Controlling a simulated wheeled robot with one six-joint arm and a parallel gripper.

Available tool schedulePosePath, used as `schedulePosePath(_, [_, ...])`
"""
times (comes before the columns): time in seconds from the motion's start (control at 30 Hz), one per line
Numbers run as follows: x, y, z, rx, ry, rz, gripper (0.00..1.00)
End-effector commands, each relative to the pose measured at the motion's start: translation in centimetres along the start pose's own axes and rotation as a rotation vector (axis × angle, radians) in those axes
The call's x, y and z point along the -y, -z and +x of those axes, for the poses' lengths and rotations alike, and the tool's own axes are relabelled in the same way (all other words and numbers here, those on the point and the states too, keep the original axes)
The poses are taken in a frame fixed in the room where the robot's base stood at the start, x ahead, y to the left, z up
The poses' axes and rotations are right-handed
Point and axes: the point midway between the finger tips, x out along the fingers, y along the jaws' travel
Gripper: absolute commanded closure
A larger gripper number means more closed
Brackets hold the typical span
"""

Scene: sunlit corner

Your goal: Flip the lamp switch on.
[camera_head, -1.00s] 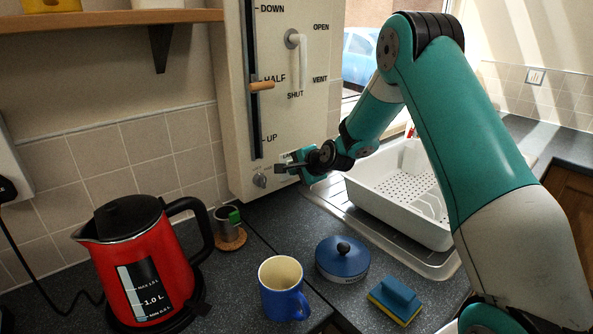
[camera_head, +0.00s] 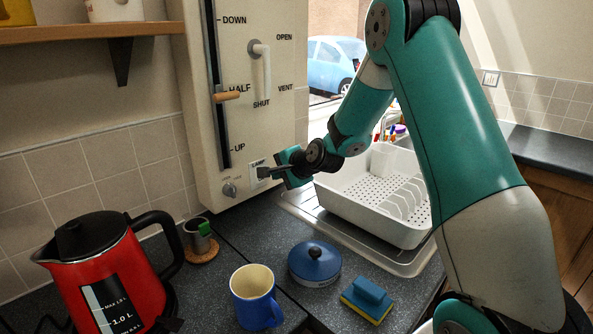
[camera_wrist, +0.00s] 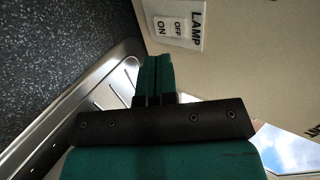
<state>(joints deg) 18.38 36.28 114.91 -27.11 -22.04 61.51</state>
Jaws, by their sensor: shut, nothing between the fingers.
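The lamp switch (camera_wrist: 178,29) is a small white plate on the cream panel, marked LAMP, OFF and ON. In the wrist view it lies just beyond my fingertips. In the head view its plate (camera_head: 257,168) is partly hidden by my gripper (camera_head: 265,173), which is at the panel's lower right. My gripper (camera_wrist: 155,59) also shows in the wrist view, with its green fingers together and nothing between them. The fingertips look close to the plate, but I cannot tell whether they touch it. I cannot make out which way the switch is set.
The panel (camera_head: 206,130) also has a slider handle (camera_head: 226,96), a white lever (camera_head: 266,72) and a round knob (camera_head: 230,189). A red kettle (camera_head: 150,284), blue mug (camera_head: 254,312), blue lidded pot (camera_head: 314,266) and sponge (camera_head: 366,308) stand below. A white dish rack (camera_head: 345,212) is at right.

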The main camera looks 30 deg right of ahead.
Motion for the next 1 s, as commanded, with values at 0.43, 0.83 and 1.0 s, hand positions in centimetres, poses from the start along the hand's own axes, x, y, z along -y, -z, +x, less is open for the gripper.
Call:
schedulePosePath(0.43, [0.0, 0.3, -7.1, -0.004, -0.003, 0.003, 1.0])
schedulePosePath(0.83, [-0.3, 0.2, -7.2, 0.0, -0.001, 0.003, 1.0])
schedulePosePath(1.0, [-3.5, 0.1, -6.1, 0.011, 0.085, 0.003, 1.0])
